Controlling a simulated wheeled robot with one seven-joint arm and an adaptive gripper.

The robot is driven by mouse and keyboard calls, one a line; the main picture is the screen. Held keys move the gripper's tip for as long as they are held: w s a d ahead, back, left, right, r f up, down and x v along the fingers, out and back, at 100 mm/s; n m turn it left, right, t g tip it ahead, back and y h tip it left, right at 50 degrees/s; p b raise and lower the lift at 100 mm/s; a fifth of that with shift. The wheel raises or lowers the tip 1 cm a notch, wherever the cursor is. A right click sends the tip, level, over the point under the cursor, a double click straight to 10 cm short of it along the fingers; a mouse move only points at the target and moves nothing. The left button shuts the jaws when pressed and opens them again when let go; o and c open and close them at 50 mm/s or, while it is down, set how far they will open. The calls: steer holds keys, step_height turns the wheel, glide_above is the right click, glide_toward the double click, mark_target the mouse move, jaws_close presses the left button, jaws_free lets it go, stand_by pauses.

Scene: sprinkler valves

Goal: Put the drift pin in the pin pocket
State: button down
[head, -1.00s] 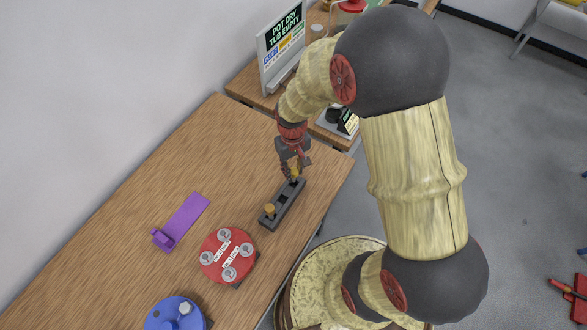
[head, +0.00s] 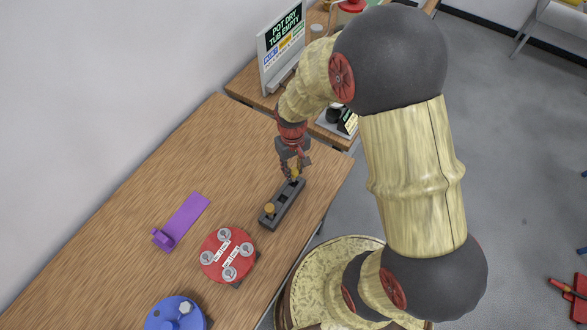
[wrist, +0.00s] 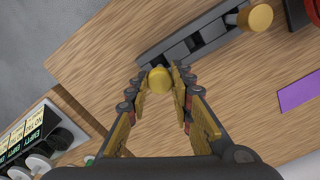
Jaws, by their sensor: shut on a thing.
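A brass-headed pin (wrist: 159,79) is between the fingertips of my gripper (wrist: 164,80) in the wrist view. My gripper (head: 293,168) is shut on it at the far end of the dark grey pocket block (head: 291,199). The pin's lower part is hidden, so I cannot tell how deep it sits in that end. The block also shows in the wrist view (wrist: 215,30), with dark square openings along its middle. A second brass-headed pin (head: 269,209) stands in the block's near end; it also shows in the wrist view (wrist: 256,17).
A red round plate (head: 222,270) with several silver knobs lies near the block. A blue round part (head: 170,318) is at the bottom edge, and a purple piece (head: 186,215) lies left. A sign (head: 282,47) stands on a further table. The table's right edge is close to the block.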

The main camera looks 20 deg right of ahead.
steer(key=shift+f+b, duration=1.55)
steer(key=shift+f, duration=0.8)
steer(key=c, duration=1.5)
jaws_free()
steer(key=shift+r, duration=0.15)
steer(key=shift+r+p, duration=3.3)
steer(key=shift+r, duration=1.05)
